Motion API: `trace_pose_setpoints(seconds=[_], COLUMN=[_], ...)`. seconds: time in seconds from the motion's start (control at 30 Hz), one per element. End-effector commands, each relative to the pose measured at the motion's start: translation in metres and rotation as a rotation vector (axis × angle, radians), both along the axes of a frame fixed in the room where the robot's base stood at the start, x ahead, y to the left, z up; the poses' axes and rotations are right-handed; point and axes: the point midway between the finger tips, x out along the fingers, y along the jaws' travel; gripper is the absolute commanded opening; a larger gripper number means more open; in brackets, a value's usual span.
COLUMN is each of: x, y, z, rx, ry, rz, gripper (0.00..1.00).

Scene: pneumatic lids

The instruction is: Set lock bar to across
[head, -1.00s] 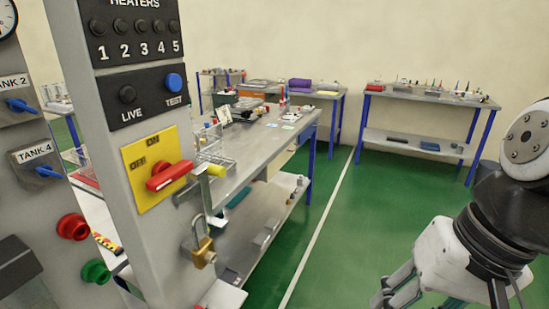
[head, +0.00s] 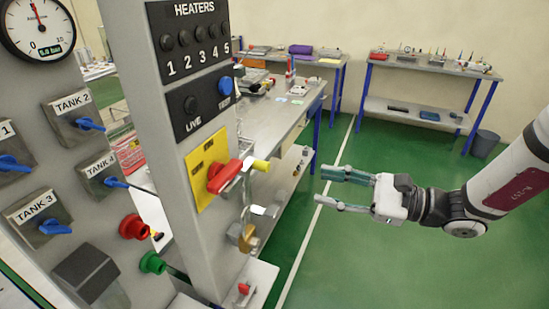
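The lock bar (head: 246,188) is a thin grey metal strip with a yellow end knob (head: 261,165). It hangs at the right edge of the grey heater panel, beside the red rotary handle (head: 224,176) on its yellow plate (head: 199,190). A brass padlock (head: 243,238) hangs below, near the bar's lower end; how the two connect is unclear. My gripper (head: 320,187) is to the right of the bar, apart from it. Its two fingers point left toward the panel, spread and empty.
The heater panel (head: 165,120) carries a blue test button (head: 225,85) and several black buttons. Tank valves with blue handles, a gauge (head: 38,28) and red and green knobs are left. A workbench (head: 285,115) stands behind the panel. Green floor (head: 390,250) is open at right.

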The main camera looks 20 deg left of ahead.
Motion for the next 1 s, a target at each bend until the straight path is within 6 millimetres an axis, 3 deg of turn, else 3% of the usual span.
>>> trace_pose_setpoints(seconds=[0.27, 0.8, 1.0], x=[0.009, 0.015, 0.018], y=[0.011, 0.11, 0.131], z=[-0.002, -0.001, -0.002], rx=[0.038, 0.036, 0.035], ry=[0.029, 0.028, 0.028], rz=[-0.038, -0.036, -0.039], gripper=[0.39, 0.39, 0.39])
